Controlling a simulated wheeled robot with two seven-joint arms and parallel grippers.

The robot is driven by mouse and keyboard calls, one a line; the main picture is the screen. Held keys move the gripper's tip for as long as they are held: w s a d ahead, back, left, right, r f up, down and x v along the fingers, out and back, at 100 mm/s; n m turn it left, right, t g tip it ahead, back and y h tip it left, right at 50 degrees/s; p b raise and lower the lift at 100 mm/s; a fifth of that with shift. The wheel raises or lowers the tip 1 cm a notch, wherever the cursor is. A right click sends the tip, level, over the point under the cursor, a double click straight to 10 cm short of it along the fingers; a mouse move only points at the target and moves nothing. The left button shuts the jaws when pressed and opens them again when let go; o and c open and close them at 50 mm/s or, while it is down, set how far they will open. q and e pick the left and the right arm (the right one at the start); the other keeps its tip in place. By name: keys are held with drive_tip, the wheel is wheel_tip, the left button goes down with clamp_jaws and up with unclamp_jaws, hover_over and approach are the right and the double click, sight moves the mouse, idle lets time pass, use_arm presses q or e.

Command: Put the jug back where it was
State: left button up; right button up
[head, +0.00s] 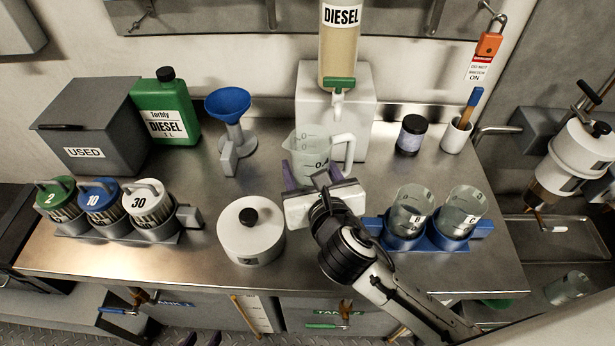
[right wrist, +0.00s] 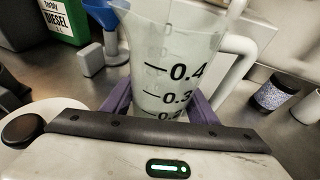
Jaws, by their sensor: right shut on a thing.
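The clear measuring jug (head: 309,160) with dark volume marks and a white handle is upright in front of the white stand of the diesel dispenser. It also shows in the right wrist view (right wrist: 172,60), with its handle to the right. My right gripper (head: 308,180) is shut on the jug, its purple fingers on either side of the body. The jug's base is hidden, so I cannot tell whether it touches the counter.
The diesel dispenser (head: 340,60) with its green tap stands behind the jug. A blue funnel (head: 229,104) is to the left, a white lidded pot (head: 250,232) front left, a blue rack (head: 429,238) with two beakers front right. A dark-lidded jar (head: 410,134) stands right.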

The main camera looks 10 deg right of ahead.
drive_tip(key=shift+f, duration=1.45)
drive_tip(key=shift+f, duration=0.1)
drive_tip(key=o, duration=1.1)
